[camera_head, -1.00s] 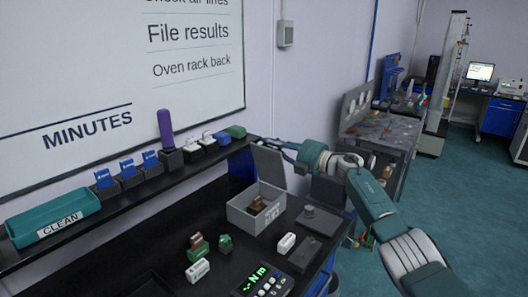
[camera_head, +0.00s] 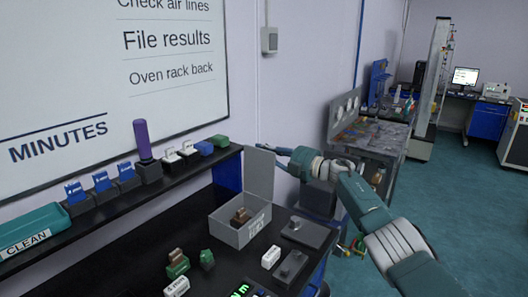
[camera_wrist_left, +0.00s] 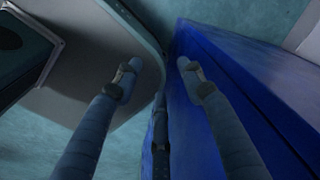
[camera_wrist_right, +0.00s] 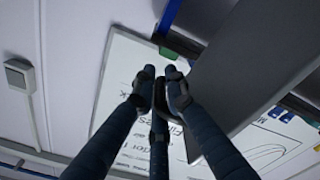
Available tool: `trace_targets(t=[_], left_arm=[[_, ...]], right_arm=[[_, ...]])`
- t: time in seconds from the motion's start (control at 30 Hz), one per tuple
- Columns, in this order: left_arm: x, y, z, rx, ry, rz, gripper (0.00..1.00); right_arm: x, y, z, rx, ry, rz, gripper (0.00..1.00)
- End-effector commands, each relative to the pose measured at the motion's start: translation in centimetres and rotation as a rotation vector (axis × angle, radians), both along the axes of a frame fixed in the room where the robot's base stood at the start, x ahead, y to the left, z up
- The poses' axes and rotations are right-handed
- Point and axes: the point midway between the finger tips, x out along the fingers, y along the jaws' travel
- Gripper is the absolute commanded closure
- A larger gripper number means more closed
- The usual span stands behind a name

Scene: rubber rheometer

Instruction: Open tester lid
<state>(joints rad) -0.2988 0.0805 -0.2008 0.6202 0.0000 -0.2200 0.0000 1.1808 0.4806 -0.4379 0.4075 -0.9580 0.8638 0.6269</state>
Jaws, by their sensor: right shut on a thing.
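The tester is a grey open box (camera_head: 254,229) on the black bench in the head view. Its flat grey lid (camera_head: 260,174) stands raised, about upright, at the box's back edge. It also shows as a dark panel in the right wrist view (camera_wrist_right: 245,65). My right gripper (camera_head: 284,151) is at the lid's upper right edge, shut on it; its fingertips are close together in the right wrist view (camera_wrist_right: 160,90). My left gripper (camera_wrist_left: 160,72) is open and empty in the left wrist view, away from the tester; it is not seen in the head view.
A brown piece (camera_head: 240,215) sits inside the box. A dark grey block (camera_head: 306,232) with a knob stands to its right. White, green and brown small items lie in front.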

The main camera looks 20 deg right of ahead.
Motion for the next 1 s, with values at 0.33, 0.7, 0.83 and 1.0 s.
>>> trace_targets(t=[0.33, 0.7, 0.83, 1.0], left_arm=[[-0.2, 0.1, 0.0, 0.000, 0.002, 0.001, 0.60], [-0.3, 0.2, 0.0, 0.002, 0.004, 0.002, 0.60], [-0.2, 0.1, 0.0, 0.001, 0.003, 0.001, 0.60], [-0.2, 0.0, 0.0, 0.000, 0.002, 0.001, 0.60]], right_arm=[[0.0, 0.0, 0.2, 0.001, -0.004, 0.000, 0.72], [-0.7, -0.8, -0.1, -0.003, -0.003, -0.004, 0.72], [-1.9, -1.6, -0.2, -0.005, -0.002, -0.003, 0.72], [-4.5, -3.2, -0.2, -0.005, -0.001, -0.002, 0.72]])
